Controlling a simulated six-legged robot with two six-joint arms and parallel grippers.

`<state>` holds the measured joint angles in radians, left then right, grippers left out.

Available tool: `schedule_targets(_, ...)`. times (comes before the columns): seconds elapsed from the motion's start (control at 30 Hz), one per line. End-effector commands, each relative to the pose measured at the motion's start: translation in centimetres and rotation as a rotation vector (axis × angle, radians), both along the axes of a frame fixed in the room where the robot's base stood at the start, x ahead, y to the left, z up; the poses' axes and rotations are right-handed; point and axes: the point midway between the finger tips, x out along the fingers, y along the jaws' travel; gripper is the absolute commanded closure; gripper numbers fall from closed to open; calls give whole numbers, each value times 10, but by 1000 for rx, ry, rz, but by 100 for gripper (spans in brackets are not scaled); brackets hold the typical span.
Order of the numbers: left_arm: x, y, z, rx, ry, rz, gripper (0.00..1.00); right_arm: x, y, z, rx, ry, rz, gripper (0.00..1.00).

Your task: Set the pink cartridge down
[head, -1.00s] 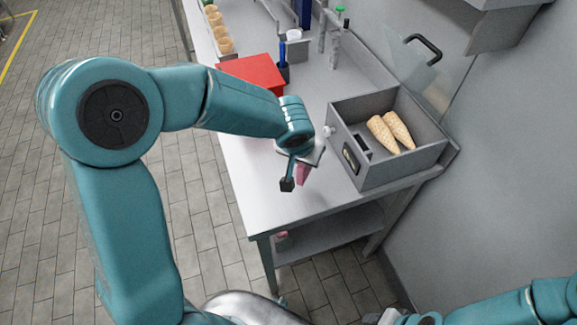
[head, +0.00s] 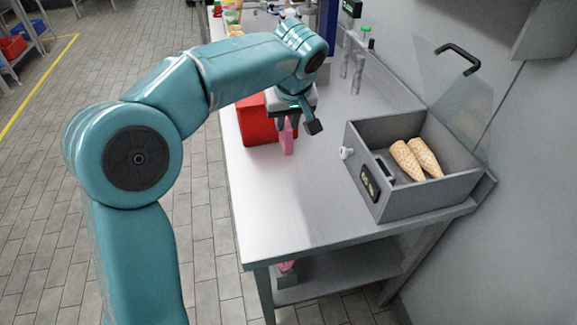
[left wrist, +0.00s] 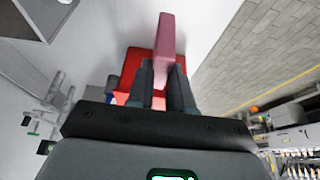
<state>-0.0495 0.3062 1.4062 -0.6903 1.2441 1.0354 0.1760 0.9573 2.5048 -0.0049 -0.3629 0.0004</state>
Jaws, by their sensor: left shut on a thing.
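The pink cartridge (head: 288,136) is a slim upright block. My left gripper (head: 297,118) is shut on it and holds it just in front of the red box (head: 257,125), over the metal table. In the left wrist view the cartridge (left wrist: 166,42) sticks out beyond the two dark fingers (left wrist: 165,85), with the red box (left wrist: 133,68) behind it. I cannot tell whether the cartridge's lower end touches the tabletop. My right gripper is not in view.
A grey open-topped box (head: 398,202) with two waffle cones (head: 416,159) stands on the right of the table (head: 300,215). The table's front middle is clear. A pink item (head: 286,268) sits on the lower shelf.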

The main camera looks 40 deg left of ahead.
Motion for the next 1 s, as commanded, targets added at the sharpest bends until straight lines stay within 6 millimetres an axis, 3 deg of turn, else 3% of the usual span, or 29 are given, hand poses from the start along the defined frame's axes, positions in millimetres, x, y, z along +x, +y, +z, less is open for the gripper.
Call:
schedule_targets(0.03,0,0,-18,0,4,0,100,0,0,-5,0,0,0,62)
schedule_targets(0.2,1,-1,-56,0,3,0,100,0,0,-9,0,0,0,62)
schedule_targets(0.37,2,-3,-71,0,0,-1,100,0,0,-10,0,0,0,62)
schedule_targets(0.6,2,-3,-107,1,1,-1,100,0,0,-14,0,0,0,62)
schedule_targets(1.0,2,-3,-114,0,-2,-2,100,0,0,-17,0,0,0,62)
